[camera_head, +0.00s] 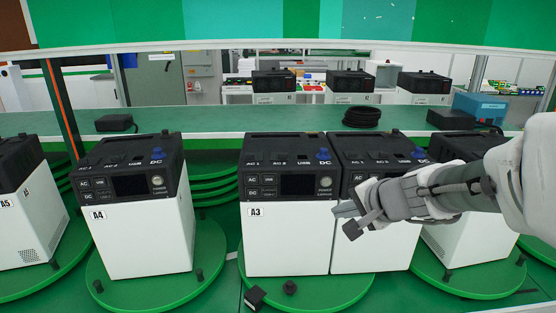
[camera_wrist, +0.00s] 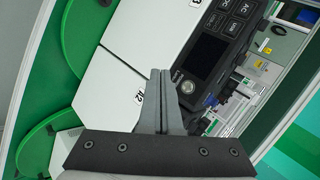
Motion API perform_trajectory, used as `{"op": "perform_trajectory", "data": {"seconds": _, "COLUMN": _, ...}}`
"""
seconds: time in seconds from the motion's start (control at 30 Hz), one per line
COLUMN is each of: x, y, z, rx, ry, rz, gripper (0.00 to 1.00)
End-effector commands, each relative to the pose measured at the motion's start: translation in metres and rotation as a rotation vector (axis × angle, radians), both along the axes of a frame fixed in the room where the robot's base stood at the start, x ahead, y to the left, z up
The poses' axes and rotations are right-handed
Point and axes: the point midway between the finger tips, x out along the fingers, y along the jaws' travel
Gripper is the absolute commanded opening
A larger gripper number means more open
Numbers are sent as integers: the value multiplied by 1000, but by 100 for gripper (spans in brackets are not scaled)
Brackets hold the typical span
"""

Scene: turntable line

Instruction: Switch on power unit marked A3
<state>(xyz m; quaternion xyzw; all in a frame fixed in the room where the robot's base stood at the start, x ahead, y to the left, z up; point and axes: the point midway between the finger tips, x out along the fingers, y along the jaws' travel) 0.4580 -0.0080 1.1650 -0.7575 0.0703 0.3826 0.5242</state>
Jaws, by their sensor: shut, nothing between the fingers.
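The power unit marked A3 (camera_head: 285,235) stands on a green round platform in the middle of the head view. It has a white body, a black top, a dark screen (camera_head: 305,185) and a round power button (camera_head: 325,182) at the panel's right. In the wrist view its panel is tilted, with the dark screen (camera_wrist: 207,48) and the round button (camera_wrist: 187,87). My gripper (camera_head: 338,211) is shut and empty, in front of A3's right edge and below the button in the head view. The fingertips (camera_wrist: 161,72) lie beside the button in the wrist view; contact cannot be told.
A neighbouring unit (camera_head: 375,250) stands close against A3's right side, partly hidden by my arm. Unit A4 (camera_head: 140,240) stands to the left with a gap between. A small black block (camera_head: 255,297) lies before A3. A green shelf (camera_head: 225,122) runs behind.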

Motion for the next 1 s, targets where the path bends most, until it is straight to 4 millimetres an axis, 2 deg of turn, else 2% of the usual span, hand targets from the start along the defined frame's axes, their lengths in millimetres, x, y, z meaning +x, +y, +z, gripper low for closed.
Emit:
{"op": "perform_trajectory", "data": {"seconds": 0.17, "x": 14, "y": 0, "z": 1, "rx": 1, "ry": 2, "rz": 1, "gripper": 0}}
{"op": "perform_trajectory", "data": {"seconds": 0.6, "x": 73, "y": 1, "z": 0, "rx": -1, "ry": 1, "rz": 3, "gripper": 0}}
{"op": "perform_trajectory", "data": {"seconds": 0.8, "x": 85, "y": 0, "z": 0, "rx": -1, "ry": 0, "rz": 2, "gripper": 0}}
{"op": "perform_trajectory", "data": {"seconds": 1.0, "x": 87, "y": 0, "z": 0, "rx": 0, "ry": 0, "rz": 1, "gripper": 0}}
